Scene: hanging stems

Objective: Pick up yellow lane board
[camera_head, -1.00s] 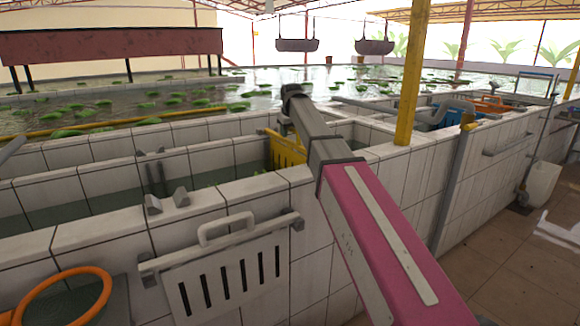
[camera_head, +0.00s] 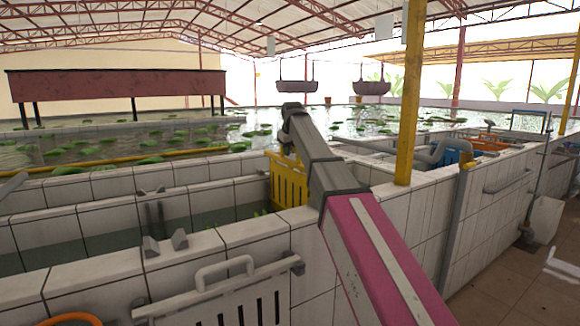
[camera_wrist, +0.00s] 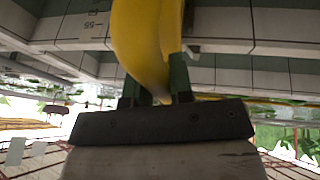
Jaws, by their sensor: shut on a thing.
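The yellow lane board (camera_head: 289,184) is a slotted panel in the head view. It is upright above the tiled channel, partly hidden behind my arm. In the wrist view a smooth yellow part of it (camera_wrist: 146,45) passes between the two dark green fingers of my gripper (camera_wrist: 156,92). My gripper is shut on that part. In the head view my gripper's fingers are hidden by my own arm. Whether the board's lower edge touches the channel is hidden.
A white slotted board (camera_head: 225,298) hangs on the near tiled wall. A yellow post (camera_head: 410,95) stands just right of my arm. An orange ring (camera_head: 72,319) lies at the lower left. Tiled channel walls (camera_head: 100,211) run at left. Floor (camera_head: 515,285) is open at right.

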